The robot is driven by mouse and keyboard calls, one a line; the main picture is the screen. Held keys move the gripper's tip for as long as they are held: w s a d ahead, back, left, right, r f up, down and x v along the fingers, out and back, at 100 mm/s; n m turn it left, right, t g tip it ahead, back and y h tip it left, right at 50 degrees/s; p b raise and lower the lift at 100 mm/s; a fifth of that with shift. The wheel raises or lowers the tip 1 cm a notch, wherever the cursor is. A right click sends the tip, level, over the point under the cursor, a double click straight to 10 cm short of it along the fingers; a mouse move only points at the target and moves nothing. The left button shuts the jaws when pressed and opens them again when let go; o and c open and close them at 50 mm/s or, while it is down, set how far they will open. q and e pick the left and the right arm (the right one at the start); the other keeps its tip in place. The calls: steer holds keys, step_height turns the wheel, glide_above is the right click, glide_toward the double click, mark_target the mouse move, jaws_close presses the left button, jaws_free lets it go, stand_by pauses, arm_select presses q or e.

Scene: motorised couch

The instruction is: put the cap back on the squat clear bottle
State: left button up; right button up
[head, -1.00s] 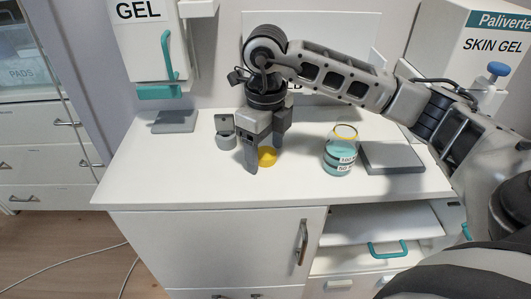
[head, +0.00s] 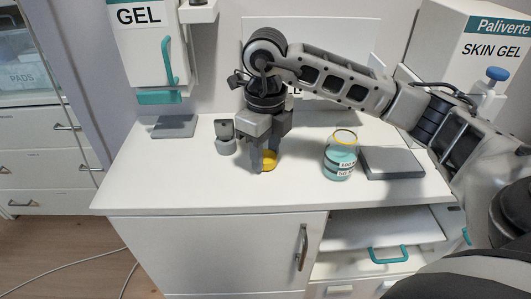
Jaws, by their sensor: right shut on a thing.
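The squat clear bottle (head: 340,158) stands upright on the white counter, with teal contents, white labels and a yellow ring at its open mouth. The yellow cap (head: 270,160) is on the counter to the left of the bottle. My right gripper (head: 264,166) points down at the cap, its fingers closed on it and partly hiding it. The cap is at counter level; I cannot tell if it is lifted at all. My left gripper is not in view.
A grey flat pad (head: 392,163) lies right of the bottle. A small grey holder (head: 225,138) stands left of my gripper, and another grey pad (head: 174,126) lies farther left. A blue-topped pump bottle (head: 492,92) is at the right. The counter's front (head: 210,195) is clear.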

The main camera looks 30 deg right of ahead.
steer(key=shift+r, duration=0.45)
arm_select(q)
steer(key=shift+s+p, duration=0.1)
steer(key=shift+p, duration=0.3)
arm_select(e)
steer(key=s+a+r, duration=0.5)
steer(key=s+r, duration=0.6)
steer(key=s, duration=0.2)
steer(key=shift+r, duration=0.35)
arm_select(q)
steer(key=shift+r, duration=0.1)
